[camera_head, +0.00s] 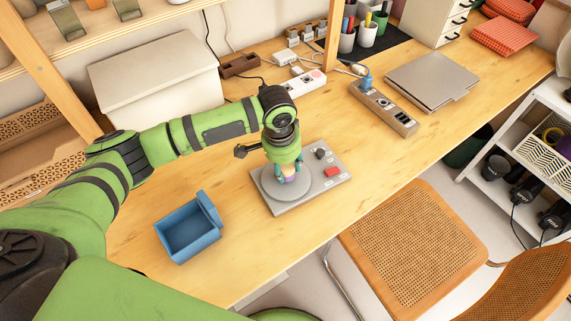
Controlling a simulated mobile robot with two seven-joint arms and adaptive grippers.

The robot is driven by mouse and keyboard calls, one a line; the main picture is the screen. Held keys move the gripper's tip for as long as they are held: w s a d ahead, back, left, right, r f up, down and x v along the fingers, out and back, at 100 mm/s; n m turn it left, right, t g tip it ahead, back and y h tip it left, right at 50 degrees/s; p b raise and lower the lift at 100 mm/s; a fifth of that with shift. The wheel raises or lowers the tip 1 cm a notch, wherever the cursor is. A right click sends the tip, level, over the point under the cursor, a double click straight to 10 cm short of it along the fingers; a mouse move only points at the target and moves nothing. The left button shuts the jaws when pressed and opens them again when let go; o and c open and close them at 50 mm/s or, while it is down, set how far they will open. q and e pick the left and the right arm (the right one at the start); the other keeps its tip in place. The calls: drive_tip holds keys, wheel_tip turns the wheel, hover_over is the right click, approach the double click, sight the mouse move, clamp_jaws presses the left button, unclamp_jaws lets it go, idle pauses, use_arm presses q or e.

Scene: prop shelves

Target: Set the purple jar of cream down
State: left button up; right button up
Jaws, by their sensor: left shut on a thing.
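My left gripper (288,165) points down over the round plate of a grey device on the wooden desk. It is shut on the purple jar of cream (290,179), of which a small part shows below the fingers. The jar is over the right part of the round plate (272,194); I cannot tell whether it touches it. The grey device (327,183) has a red button and a dark knob on its right side. My right gripper is not in view.
An open blue box (190,235) stands left of the device, near the desk's front edge. A large white box (155,75), a power strip (383,108), a closed laptop (431,79) and pen cups (367,35) stand farther back. The desk right of the device is clear. A woven chair (412,230) stands in front.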

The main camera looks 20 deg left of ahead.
sight(282, 170)
use_arm(q)
drive_tip(key=shift+f, duration=0.25)
drive_tip(key=shift+f, duration=0.1)
drive_tip(key=o, duration=1.2)
wheel_tip(282, 170, up, 12)
drive_tip(key=s, duration=0.1)
drive_tip(key=shift+a+b, duration=0.3)
drive_tip(key=shift+b, duration=0.15)
